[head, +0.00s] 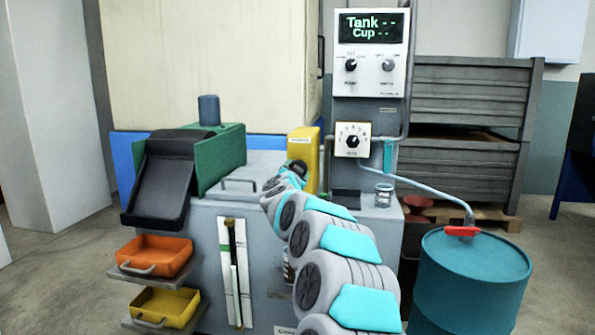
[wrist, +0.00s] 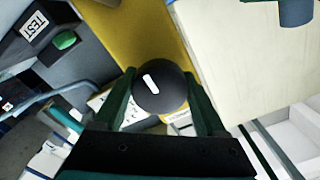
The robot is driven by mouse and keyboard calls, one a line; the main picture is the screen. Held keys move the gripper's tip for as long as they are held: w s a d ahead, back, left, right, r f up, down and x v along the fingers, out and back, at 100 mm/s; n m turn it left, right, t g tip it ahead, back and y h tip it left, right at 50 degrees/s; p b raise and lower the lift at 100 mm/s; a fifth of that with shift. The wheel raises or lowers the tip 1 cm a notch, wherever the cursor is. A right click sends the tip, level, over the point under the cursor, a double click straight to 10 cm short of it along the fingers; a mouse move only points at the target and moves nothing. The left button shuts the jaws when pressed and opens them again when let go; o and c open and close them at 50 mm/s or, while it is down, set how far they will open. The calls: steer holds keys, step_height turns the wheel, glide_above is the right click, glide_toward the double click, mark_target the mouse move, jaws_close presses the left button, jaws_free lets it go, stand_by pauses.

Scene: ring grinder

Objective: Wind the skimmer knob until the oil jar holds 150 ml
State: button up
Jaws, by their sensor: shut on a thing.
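The skimmer knob (wrist: 152,82), round and black with a white pointer mark, sits on the yellow housing (wrist: 130,30) in the wrist view. My gripper (wrist: 161,95) has its dark green fingers on either side of the knob and is shut on it. In the head view my arm reaches to the yellow housing (head: 306,142), and the fingers and knob are hidden or too small to tell. A small clear jar (head: 383,196), likely the oil jar, stands on the right of the machine. No oil level can be made out in it.
The display (head: 371,26) reads "Tank --" and "Cup --". A dial box (head: 352,140) is below it. A teal drum (head: 472,275) with a red fitting stands front right. Orange (head: 155,256) and yellow (head: 167,306) trays are at left. A green button (wrist: 65,40) is beside a TEST label.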

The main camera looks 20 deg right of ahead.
steer(key=m+b, duration=0.1)
steer(key=m, duration=0.4)
steer(key=shift+a+m, duration=0.1)
steer(key=shift+m, duration=0.2)
steer(key=m+b, duration=0.1)
steer(key=m, duration=0.3)
steer(key=m+b, duration=0.2)
steer(key=m, duration=0.3)
steer(key=shift+m, duration=0.4)
steer(key=shift+m+b, duration=0.6)
steer(key=shift+m, duration=1.4)
steer(key=o, duration=1.3)
steer(key=shift+r, duration=0.1)
